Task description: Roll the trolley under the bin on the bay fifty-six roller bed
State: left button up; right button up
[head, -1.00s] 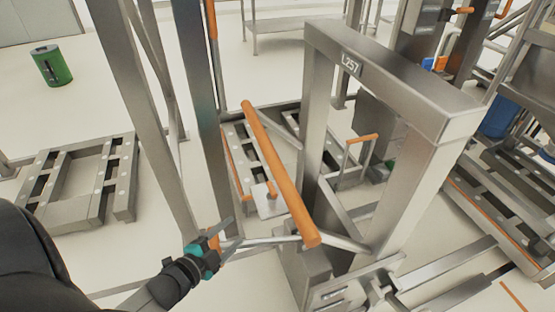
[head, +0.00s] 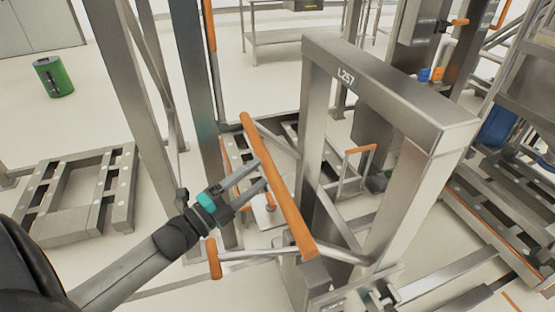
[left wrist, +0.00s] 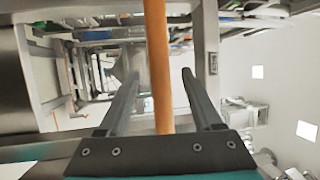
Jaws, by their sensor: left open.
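The trolley (head: 395,88) is a grey metal frame labelled L257, and it fills the middle right of the head view. Its orange push bar (head: 280,190) slants across the near side on thin metal arms. My left gripper (head: 262,175) is open at the left of the bar, its fingertips reaching close to it. In the left wrist view the orange bar (left wrist: 158,65) runs upright between the two open fingers; whether they touch it I cannot tell. No bin is clearly in view, and I cannot tell which bed is bay fifty-six. My right gripper is not in view.
Grey upright posts (head: 125,80) stand left of the trolley. A low slatted metal frame (head: 120,195) lies on the floor at left. A green can (head: 54,77) stands farther back. Steel racks crowd the right edge. Pale floor is free at the back left.

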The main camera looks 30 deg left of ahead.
pick_arm(q)
jog(key=x, duration=0.7)
jog(key=shift+b, duration=0.35)
jog(key=shift+w, duration=0.1)
grip_shut()
dwell(1.0)
